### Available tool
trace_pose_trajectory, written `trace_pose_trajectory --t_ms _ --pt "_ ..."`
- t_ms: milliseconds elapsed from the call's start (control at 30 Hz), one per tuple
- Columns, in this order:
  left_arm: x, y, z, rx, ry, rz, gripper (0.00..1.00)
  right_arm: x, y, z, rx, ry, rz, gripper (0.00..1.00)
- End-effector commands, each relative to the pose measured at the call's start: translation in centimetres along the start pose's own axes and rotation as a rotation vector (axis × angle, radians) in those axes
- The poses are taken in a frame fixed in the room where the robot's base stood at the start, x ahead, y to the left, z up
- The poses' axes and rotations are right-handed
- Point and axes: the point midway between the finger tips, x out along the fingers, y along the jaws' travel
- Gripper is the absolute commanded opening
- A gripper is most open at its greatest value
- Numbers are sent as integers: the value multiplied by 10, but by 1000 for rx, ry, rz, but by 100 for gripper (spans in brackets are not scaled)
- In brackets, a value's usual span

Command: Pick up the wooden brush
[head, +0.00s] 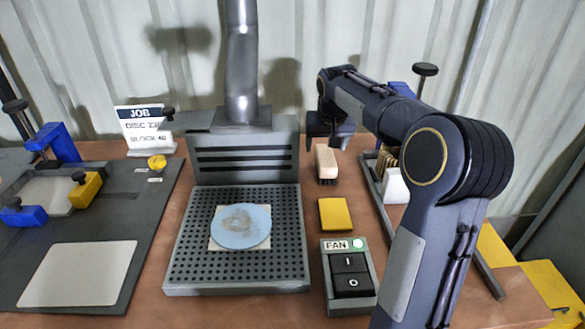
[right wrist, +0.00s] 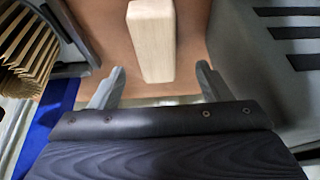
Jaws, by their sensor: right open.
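The wooden brush (head: 325,161) lies on the brown bench, just right of the grey slotted extractor. Its pale wooden back faces up and dark bristles show at its near end in the head view. In the right wrist view the brush (right wrist: 152,40) lies between and ahead of the two fingers. My right gripper (head: 328,140) is at the far end of the brush in the head view. In the right wrist view my right gripper (right wrist: 160,82) is open, with a gap on both sides of the brush; no contact shows. My left gripper is in neither view.
The slotted extractor (head: 243,158) stands close left of the brush. A rack with brown pleated cartridges (head: 387,165) stands to the right. A yellow pad (head: 335,214) and a FAN switch box (head: 349,277) lie nearer. A blue disc (head: 240,227) rests on the perforated plate.

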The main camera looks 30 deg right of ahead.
Motion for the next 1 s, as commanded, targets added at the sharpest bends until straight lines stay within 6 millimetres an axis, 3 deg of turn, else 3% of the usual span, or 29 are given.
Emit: trace_pose_trajectory --t_ms 533,1000 --pt "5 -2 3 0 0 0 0 69 3 3 0 -3 0 71" --pt "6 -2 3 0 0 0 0 75 2 3 0 0 -1 71"
